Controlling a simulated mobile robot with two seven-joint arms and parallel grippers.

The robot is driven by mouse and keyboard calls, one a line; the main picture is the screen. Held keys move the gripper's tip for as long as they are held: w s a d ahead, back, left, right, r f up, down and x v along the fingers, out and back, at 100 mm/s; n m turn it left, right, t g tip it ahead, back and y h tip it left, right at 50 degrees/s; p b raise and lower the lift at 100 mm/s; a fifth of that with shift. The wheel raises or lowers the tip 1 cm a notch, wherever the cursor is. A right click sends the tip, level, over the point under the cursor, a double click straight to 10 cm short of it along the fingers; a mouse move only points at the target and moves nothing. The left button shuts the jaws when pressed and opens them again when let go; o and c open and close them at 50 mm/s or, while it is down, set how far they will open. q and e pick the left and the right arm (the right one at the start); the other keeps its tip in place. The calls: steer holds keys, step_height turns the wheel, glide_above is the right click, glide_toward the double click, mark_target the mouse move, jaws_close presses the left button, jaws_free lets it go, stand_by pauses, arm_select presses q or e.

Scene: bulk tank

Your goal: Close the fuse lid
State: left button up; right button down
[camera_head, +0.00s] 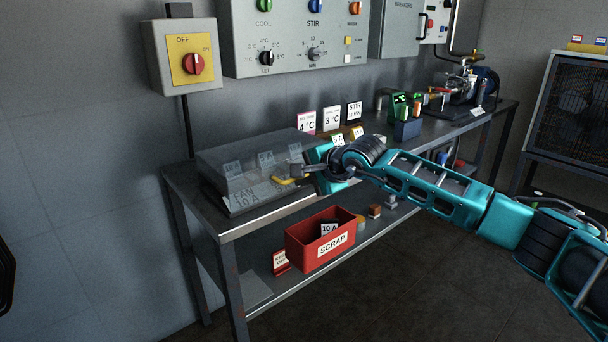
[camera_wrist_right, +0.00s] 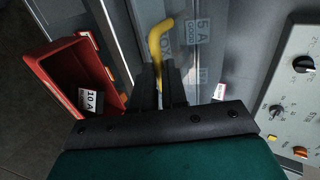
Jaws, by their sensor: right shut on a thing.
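The fuse lid (camera_head: 242,150) is a see-through, smoky cover over the fuse box at the near left end of the bench. Labels show through it, including 5 A. It looks low over the box; I cannot tell whether its front edge is fully seated. My left gripper is not in view.
A red SCRAP bin (camera_head: 320,243) with a 10 A fuse in it stands on the lower shelf. Label cards (camera_head: 331,118) and small holders stand on the bench (camera_head: 210,217) behind my arm. A control panel (camera_head: 292,45) and red switch (camera_head: 193,64) are on the wall.

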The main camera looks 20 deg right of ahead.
steer(key=f, duration=0.2)
steer(key=shift+s+f+g, duration=0.35)
steer(key=shift+f+g, duration=0.05)
steer(key=c, duration=1.2)
jaws_free()
steer(key=shift+w+f, duration=0.1)
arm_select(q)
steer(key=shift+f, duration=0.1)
arm_select(e)
steer(key=shift+o, duration=0.2)
steer(key=shift+d, duration=0.1)
arm_select(q)
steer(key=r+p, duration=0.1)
steer(key=p, duration=0.1)
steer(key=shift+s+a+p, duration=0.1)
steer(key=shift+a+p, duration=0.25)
arm_select(e)
steer(key=v, duration=1.3)
steer(key=shift+r, duration=0.45)
